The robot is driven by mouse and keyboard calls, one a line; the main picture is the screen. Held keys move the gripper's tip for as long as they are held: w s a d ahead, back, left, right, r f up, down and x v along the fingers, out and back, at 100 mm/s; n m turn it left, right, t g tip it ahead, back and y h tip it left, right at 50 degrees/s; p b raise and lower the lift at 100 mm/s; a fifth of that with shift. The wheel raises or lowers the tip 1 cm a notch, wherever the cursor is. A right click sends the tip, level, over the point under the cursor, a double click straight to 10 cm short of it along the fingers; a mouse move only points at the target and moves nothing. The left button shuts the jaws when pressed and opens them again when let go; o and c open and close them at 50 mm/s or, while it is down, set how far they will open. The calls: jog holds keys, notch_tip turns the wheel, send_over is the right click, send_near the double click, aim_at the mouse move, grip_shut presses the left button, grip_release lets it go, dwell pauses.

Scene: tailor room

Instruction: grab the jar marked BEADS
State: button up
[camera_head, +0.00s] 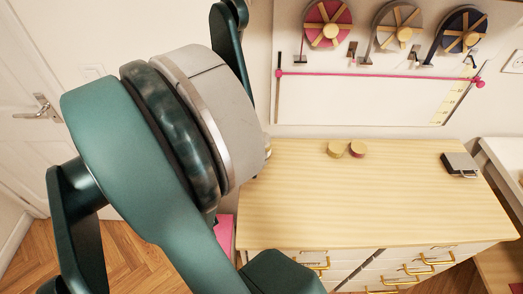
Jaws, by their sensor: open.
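Two small round jars or tins stand side by side near the back edge of the wooden counter. The left one (336,150) looks yellow all over. The right one (358,149) has a yellowish top and a reddish side. No lettering can be read on either, so I cannot tell which is marked BEADS. My arm's large green and grey links fill the left of the view, apart from both jars. I cannot make out my gripper's fingertips.
The wooden counter (380,205) is mostly clear, with gold-handled drawers below. A dark box-like object (460,164) lies at its right. Ribbon spools (327,24) and a pink rod (375,74) are on the wall behind. A white door (30,100) is at left.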

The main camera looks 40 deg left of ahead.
jog(key=shift+w+d+b, duration=0.15)
jog(key=shift+w+b, duration=0.5)
jog(key=shift+w, duration=1.95)
jog(key=shift+c, duration=0.3)
jog(key=c, duration=1)
